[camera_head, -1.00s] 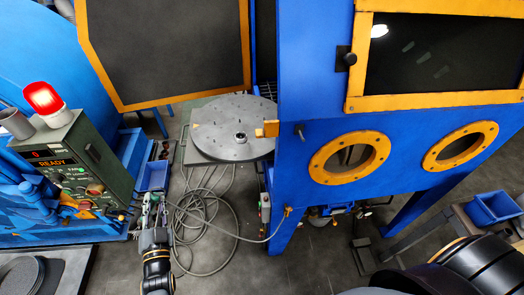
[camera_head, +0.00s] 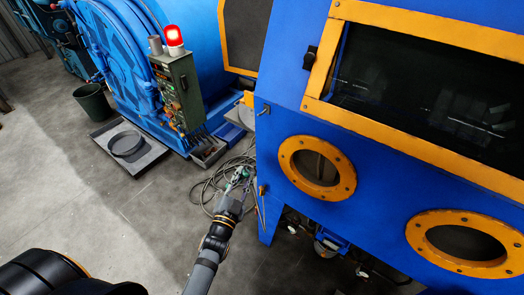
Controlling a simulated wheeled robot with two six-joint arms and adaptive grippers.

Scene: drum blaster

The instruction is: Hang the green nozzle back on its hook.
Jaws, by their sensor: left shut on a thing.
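My left gripper (camera_head: 238,182) is low in front of the blue blast cabinet's left edge. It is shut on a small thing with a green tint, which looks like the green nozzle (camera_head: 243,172). The fingers hide much of it. A grey hook (camera_head: 263,110) sticks out near the left edge of the cabinet front, above and to the right of my left gripper and apart from it. The hook looks empty. My right gripper is not in view.
The blue cabinet (camera_head: 285,110) with orange-ringed ports (camera_head: 317,168) fills the right side. A grey hose (camera_head: 208,185) lies coiled on the floor behind my left gripper. A green control box (camera_head: 178,90) with a red lamp stands at the back.

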